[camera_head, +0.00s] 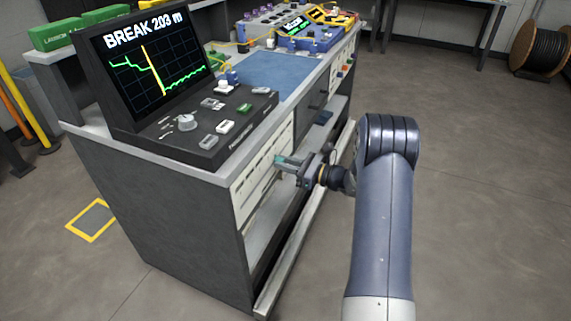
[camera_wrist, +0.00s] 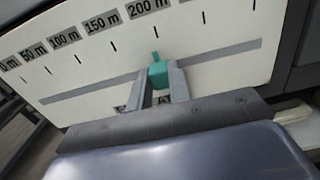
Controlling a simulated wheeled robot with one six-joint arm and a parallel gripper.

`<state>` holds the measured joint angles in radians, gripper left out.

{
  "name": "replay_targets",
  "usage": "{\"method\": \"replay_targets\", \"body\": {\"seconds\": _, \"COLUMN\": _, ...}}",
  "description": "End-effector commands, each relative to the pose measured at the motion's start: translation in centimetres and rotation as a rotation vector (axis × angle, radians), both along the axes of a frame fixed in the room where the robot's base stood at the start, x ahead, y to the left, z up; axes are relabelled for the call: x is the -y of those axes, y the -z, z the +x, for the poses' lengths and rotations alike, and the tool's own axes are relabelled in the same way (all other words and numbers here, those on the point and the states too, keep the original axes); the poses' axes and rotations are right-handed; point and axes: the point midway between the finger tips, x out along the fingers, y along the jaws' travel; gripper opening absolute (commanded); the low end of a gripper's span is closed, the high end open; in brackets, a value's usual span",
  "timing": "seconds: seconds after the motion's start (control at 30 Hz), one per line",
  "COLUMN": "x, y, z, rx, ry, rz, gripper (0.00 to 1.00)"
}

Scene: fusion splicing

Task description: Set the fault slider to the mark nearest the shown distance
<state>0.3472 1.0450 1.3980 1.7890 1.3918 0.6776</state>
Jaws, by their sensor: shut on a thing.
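The screen (camera_head: 150,62) reads "BREAK 203 m" above a green trace with a yellow vertical line. The fault slider is a teal knob (camera_wrist: 157,75) in a grey slot (camera_wrist: 215,54) on a white panel, also seen in the head view (camera_head: 288,161). My gripper (camera_wrist: 161,82) is shut on the knob, one finger on each side. The knob's narrow pointer reaches up toward the 200 m label (camera_wrist: 149,7), close to the tick below it; exact alignment is hard to tell. The 150 m (camera_wrist: 101,22), 100 m and 50 m labels run leftward.
The panel is on the side of a bench (camera_head: 160,210) below its worktop. A console with buttons and a knob (camera_head: 187,122) sits on top. More ticks continue right of 200 m. An open lower shelf (camera_head: 268,230) lies under the panel.

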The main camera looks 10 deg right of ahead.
Motion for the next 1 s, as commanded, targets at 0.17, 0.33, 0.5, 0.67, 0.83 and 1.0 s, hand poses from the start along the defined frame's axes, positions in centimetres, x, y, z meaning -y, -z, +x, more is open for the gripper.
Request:
{"method": "replay_targets", "body": {"seconds": 0.17, "x": -0.02, "y": 0.08, "z": -0.04, "rx": -0.002, "ry": 0.0, "rz": 0.0, "gripper": 0.0}}
{"method": "replay_targets", "body": {"seconds": 0.33, "x": 0.0, "y": 0.08, "z": -0.04, "rx": -0.002, "ry": 0.0, "rz": 0.0, "gripper": 0.0}}
{"method": "replay_targets", "body": {"seconds": 0.5, "x": 0.0, "y": 0.08, "z": -0.04, "rx": -0.002, "ry": 0.0, "rz": 0.0, "gripper": 0.25}}
{"method": "replay_targets", "body": {"seconds": 0.67, "x": 0.0, "y": 0.07, "z": -0.02, "rx": -0.001, "ry": 0.0, "rz": 0.0, "gripper": 0.39}}
{"method": "replay_targets", "body": {"seconds": 0.83, "x": 0.0, "y": 0.06, "z": -0.02, "rx": -0.001, "ry": 0.0, "rz": 0.0, "gripper": 0.42}}
{"method": "replay_targets", "body": {"seconds": 1.0, "x": 0.34, "y": 0.02, "z": -0.22, "rx": -0.002, "ry": 0.001, "rz": 0.0, "gripper": 0.42}}
